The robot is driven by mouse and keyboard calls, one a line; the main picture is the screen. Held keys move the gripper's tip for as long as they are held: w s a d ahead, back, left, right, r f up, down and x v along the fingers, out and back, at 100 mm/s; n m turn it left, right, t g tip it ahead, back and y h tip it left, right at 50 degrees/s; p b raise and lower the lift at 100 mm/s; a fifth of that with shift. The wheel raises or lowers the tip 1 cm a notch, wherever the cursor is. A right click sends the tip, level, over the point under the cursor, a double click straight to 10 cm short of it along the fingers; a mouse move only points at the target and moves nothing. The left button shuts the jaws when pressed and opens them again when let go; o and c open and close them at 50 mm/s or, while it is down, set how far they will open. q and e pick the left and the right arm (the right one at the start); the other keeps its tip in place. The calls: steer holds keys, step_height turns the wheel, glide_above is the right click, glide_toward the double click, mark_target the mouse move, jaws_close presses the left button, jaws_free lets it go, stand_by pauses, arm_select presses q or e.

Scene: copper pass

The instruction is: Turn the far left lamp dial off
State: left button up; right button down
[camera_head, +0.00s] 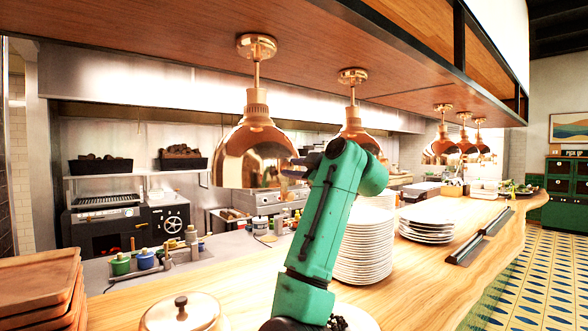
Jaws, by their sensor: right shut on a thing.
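The far left lamp (238,150) is a shiny copper dome hanging from the wooden overhead shelf on a brass stem. My right gripper (297,168) is dark and small, at the end of the green arm (330,220) that rises from the bottom middle. It is at the right side of the dome, shut on what appears to be the lamp's dial. The dial itself is hidden by the gripper, so its setting cannot be told. My left gripper is out of view.
A second copper lamp (357,128) hangs close behind my arm, with several more farther right. Plate stacks (362,245) stand on the wooden counter (415,285) right of my arm. A lidded pot (182,312) and wooden trays (38,285) are at front left.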

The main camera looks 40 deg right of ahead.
steer(key=shift+m, duration=0.4)
steer(key=m, duration=0.2)
steer(key=shift+m+b, duration=0.35)
steer(key=shift+m, duration=0.05)
steer(key=m, duration=0.8)
steer(key=shift+m, duration=0.4)
steer(key=m, duration=0.4)
steer(key=shift+r+m+y, duration=0.1)
steer(key=shift+m+y, duration=0.2)
steer(key=shift+m, duration=0.1)
steer(key=c, duration=0.6)
jaws_free()
